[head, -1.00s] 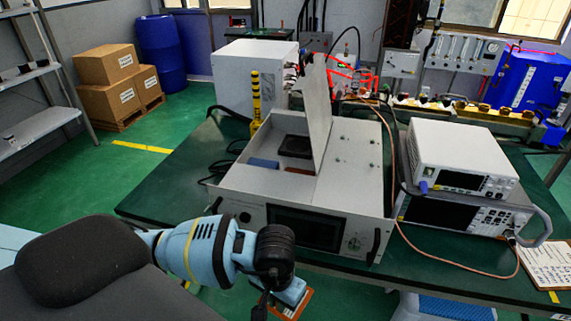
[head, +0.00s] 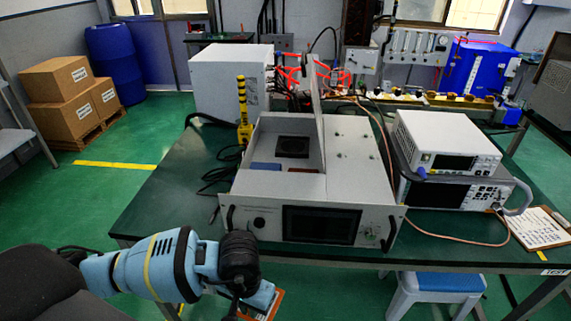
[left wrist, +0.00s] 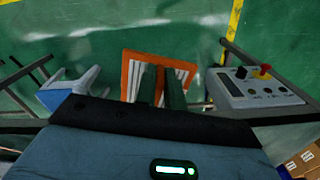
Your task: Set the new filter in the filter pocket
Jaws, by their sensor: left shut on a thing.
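My left gripper (left wrist: 161,88) is shut on the new filter, a flat square with an orange frame and white pleats (left wrist: 131,75). In the head view the filter (head: 275,303) shows partly below the gripper, in front of and below the table edge. The grey-white generator case (head: 244,190) stands on the table with its lid (head: 309,125) standing up. Inside its open bay are a dark square grille (head: 292,147), a blue block (head: 265,166) and a reddish-brown strip (head: 303,170). I cannot tell which part is the filter pocket. My right gripper is not in view.
Two stacked instruments (head: 447,145) stand right of the generator, with a clipboard (head: 540,228) beyond. A yellow-black post (head: 243,110) and dark cables are at its left. A blue-topped stool (head: 447,283) is below the table. The table's front-left corner (head: 150,225) is bare.

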